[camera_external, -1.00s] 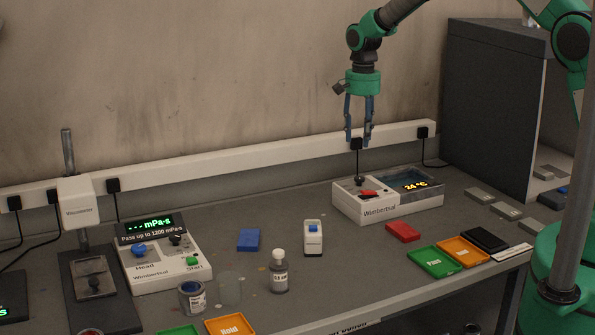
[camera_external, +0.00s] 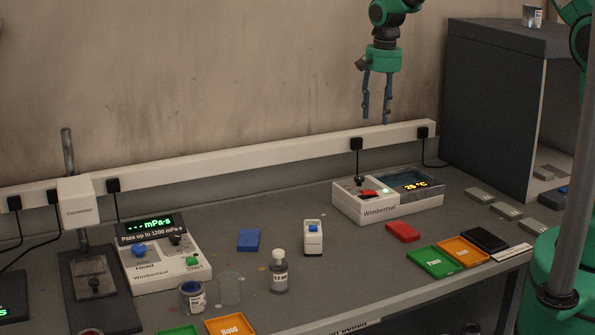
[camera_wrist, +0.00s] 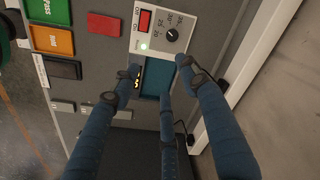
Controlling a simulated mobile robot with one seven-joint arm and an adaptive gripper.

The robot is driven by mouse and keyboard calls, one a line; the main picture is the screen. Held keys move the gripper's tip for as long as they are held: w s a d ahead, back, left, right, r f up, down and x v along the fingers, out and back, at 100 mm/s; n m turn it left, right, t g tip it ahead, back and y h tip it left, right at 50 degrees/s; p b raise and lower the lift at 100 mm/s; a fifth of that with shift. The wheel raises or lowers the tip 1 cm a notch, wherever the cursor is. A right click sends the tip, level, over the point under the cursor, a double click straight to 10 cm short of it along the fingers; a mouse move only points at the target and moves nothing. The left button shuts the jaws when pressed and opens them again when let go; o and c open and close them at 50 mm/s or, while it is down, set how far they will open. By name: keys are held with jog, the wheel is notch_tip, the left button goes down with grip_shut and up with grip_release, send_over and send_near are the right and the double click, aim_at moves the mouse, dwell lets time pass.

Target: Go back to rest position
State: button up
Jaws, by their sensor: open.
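My gripper (camera_external: 375,112) hangs high above the back of the bench, fingers pointing down, spread apart and empty. Below it stands the white Wimbertual bath unit (camera_external: 375,212) with a red switch, a knob, a lit green lamp and a display reading about 25 °C. In the wrist view my open gripper (camera_wrist: 152,75) has its blue fingers over the same unit (camera_wrist: 168,8), whose red switch and dial show. Nothing is between the fingers.
The viscometer (camera_external: 160,262), paint can (camera_external: 192,297), clear beaker (camera_external: 230,288), small bottle (camera_external: 279,272) and white device (camera_external: 313,238) stand on the bench. Green (camera_external: 437,262) and orange (camera_external: 463,251) trays lie at right. A grey cabinet (camera_external: 490,110) stands at the back right. The air around my gripper is clear.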

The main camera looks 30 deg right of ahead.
jog(key=s+d+r+n+t+b, duration=0.15)
jog(key=s+d+r, duration=0.25)
jog(key=s+r, duration=0.4)
jog(key=s+d+r+n+t+b, duration=0.15)
jog(key=s+d+r, duration=0.3)
jog(key=s, duration=0.55)
jog(key=s+d+n+t+b, duration=0.1)
jog(key=s+d+n, duration=0.1)
jog(key=s, duration=0.9)
jog(key=s+d+f+n+b, duration=0.1)
jog(key=s+d+b, duration=0.1)
jog(key=s, duration=1)
jog(key=shift+s+f+n+t+b, duration=0.15)
jog(key=shift+s+n+t+b, duration=0.15)
jog(key=shift+n+t, duration=0.1)
